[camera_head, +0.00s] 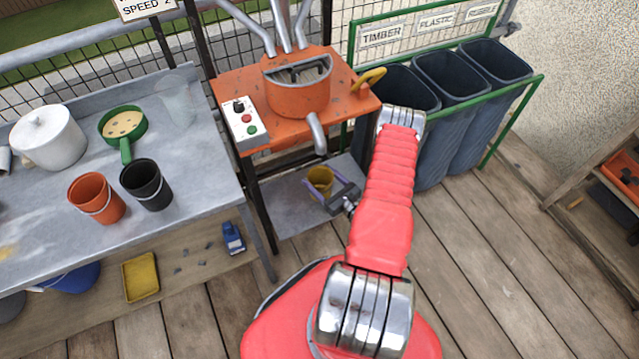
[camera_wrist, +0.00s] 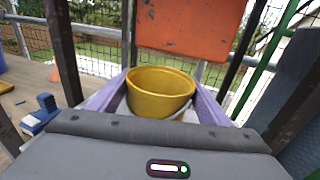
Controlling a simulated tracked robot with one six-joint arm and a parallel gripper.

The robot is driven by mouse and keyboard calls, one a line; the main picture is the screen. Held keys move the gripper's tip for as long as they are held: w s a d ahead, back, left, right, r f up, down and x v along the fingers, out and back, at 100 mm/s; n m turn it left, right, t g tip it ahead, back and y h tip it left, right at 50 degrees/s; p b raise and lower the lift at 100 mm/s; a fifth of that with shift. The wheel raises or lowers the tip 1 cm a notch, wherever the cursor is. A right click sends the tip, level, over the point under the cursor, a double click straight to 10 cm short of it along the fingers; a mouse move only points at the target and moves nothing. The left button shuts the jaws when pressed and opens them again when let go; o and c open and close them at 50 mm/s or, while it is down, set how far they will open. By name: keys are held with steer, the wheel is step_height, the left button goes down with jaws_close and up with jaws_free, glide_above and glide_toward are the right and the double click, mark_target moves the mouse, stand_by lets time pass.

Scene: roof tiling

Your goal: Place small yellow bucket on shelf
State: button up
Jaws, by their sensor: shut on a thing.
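The small yellow bucket (camera_head: 319,180) is upright over the grey lower shelf (camera_head: 288,213) of the orange mixer stand. My gripper (camera_head: 325,186) reaches in from the right and is shut on the bucket. In the wrist view the yellow bucket (camera_wrist: 160,92) sits between the two purple fingers of my gripper (camera_wrist: 162,84), its open rim up and a thin handle at its right. The gripper body hides its lower part. I cannot tell whether its base touches the shelf.
The orange mixer (camera_head: 298,95) and its control box (camera_head: 245,122) are above, with a spout (camera_head: 317,132) hanging near my arm. Stand legs flank the gripper. Dark bins (camera_head: 405,90) stand at right. A grey table (camera_head: 60,215) at left holds orange and black buckets.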

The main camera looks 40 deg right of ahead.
mark_target(313, 177)
steer(key=shift+f, duration=1.45)
steer(key=shift+f, duration=0.1)
steer(key=o, duration=1.4)
steer(key=shift+c, duration=0.2)
steer(key=s, duration=1)
steer(key=shift+s+a+r, duration=0.1)
steer(key=shift+s+r, duration=0.05)
steer(key=shift+r, duration=0.2)
steer(key=shift+s+a, duration=0.1)
steer(key=shift+s, duration=0.75)
